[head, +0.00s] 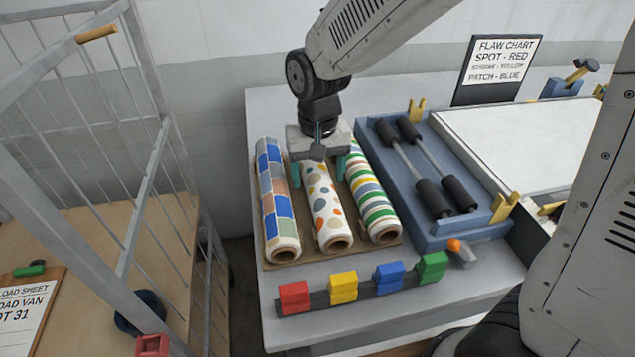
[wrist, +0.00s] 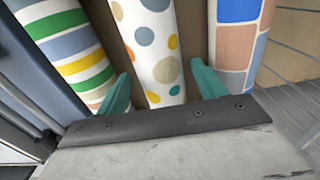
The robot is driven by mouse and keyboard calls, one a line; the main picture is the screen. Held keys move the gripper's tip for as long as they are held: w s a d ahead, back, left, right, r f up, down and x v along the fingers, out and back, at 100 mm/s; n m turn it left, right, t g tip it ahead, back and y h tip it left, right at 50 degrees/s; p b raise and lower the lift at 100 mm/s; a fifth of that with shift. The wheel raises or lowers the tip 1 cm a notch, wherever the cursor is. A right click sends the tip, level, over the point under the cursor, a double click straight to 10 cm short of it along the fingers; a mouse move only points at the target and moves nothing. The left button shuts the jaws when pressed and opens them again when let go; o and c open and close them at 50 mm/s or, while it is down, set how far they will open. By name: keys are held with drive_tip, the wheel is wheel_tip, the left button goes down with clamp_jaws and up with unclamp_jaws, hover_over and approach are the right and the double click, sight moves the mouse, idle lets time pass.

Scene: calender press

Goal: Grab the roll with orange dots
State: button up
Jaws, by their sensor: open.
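The roll with orange dots (head: 325,208) is white with orange, blue and beige spots. It lies in the middle of three rolls on a brown board (head: 391,243). It also shows in the wrist view (wrist: 152,40), running between my two fingers. My gripper (head: 317,170) is open over the far part of this roll, with one teal finger on each side of it. In the wrist view my gripper (wrist: 163,85) has a gap between each finger and the roll. I cannot tell how far down the fingers reach beside it.
A blue-and-orange checked roll (head: 276,200) lies close on the left, a striped roll (head: 373,203) close on the right. Coloured blocks (head: 343,287) stand on a rail in front. A blue roller frame (head: 440,228) is at right; a metal cage cart (head: 150,170) is at left.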

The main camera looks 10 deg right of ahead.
drive_tip(key=shift+f, duration=0.5)
